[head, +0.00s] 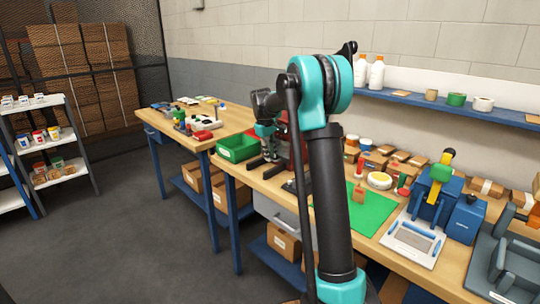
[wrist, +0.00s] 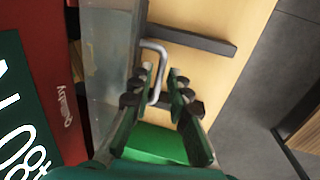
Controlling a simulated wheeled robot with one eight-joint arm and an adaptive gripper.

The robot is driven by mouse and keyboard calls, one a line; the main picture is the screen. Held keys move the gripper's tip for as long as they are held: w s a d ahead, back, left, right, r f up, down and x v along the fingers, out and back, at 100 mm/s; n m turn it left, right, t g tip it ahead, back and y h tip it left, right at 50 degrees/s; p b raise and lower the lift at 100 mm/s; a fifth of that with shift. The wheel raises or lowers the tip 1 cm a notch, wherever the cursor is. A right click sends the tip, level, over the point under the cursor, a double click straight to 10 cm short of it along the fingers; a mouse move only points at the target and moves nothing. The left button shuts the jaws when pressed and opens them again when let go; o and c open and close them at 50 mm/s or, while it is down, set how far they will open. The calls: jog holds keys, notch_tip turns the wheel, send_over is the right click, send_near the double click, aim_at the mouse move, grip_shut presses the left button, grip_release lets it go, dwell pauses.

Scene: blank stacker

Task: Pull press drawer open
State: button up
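The red press (head: 283,135) stands on the near bench behind my arm, partly hidden by it. In the wrist view the press's red body (wrist: 62,70) fills the left side, with a grey, see-through-looking drawer front (wrist: 103,60) beside it. A bent metal handle (wrist: 162,62) stands out from that front. My gripper (wrist: 165,75) is open, its two fingers apart with part of the handle between their tips. I cannot tell whether either finger touches it. In the head view my gripper (head: 265,130) is small beside the press. The drawer looks shut, but its edge is partly hidden.
A green bin (head: 237,147) stands left of the press and also shows under my fingers in the wrist view (wrist: 155,143). Dark base bars (wrist: 195,40) lie on the wooden bench. A green mat (head: 372,222) and a blue machine (head: 436,200) are to the right. Floor is clear at left.

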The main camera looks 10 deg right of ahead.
jog(key=shift+f, duration=0.1)
jog(key=shift+c, duration=0.6)
grip_shut()
jog(key=s+a, duration=0.2)
jog(key=a, duration=0.1)
jog(key=s+a, duration=0.2)
jog(key=a, duration=0.1)
jog(key=s+a, duration=0.2)
jog(key=a, duration=0.1)
jog(key=shift+s, duration=0.3)
jog(key=shift+o, duration=0.6)
grip_release()
